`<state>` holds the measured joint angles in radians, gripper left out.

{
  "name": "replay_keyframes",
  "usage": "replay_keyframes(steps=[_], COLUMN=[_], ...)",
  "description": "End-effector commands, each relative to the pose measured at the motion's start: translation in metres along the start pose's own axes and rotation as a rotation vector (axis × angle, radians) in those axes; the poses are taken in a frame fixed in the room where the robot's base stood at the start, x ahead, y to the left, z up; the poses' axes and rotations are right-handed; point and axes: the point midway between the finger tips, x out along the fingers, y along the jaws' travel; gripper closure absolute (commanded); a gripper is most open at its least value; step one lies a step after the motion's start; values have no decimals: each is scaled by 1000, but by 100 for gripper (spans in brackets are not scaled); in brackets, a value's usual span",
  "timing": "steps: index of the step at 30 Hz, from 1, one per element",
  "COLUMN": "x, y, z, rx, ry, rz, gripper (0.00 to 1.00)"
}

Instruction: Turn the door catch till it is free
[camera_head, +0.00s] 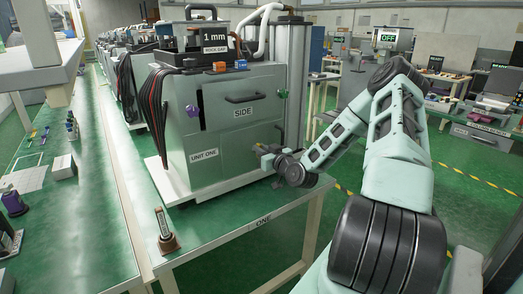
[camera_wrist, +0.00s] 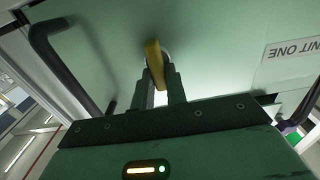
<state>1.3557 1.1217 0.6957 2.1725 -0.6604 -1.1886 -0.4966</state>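The door catch (camera_wrist: 154,62) is a yellow lever on a round pivot, set on the pale green face of the unit. In the wrist view it stands nearly upright, with a slight tilt. My gripper (camera_wrist: 160,84) has its two dark fingers on either side of the lever's lower end, with little or no gap showing. In the head view my gripper (camera_head: 266,152) is at the lower right of the cabinet face marked SIDE (camera_head: 243,112). There the catch is too small and covered to make out clearly.
A black bar handle (camera_wrist: 62,62) stands out left of the catch in the wrist view. A purple knob (camera_head: 193,109) and a green knob (camera_head: 282,93) stick out from the cabinet. Dark cables (camera_head: 152,105) hang at its left. The green bench (camera_head: 225,225) is mostly clear in front.

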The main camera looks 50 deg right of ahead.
Motion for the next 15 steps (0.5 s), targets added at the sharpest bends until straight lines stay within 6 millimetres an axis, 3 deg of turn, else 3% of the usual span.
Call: replay_keyframes(steps=[4,5,8,9,11,15], x=[0,0,0,0,0,0], y=[0,0,0,0,0,0], z=[0,0,0,0,0,0], rx=[0,0,0,0,0,0], ry=[0,0,0,0,0,0], rz=[0,0,0,0,0,0], gripper=[100,96,100,76,62,62])
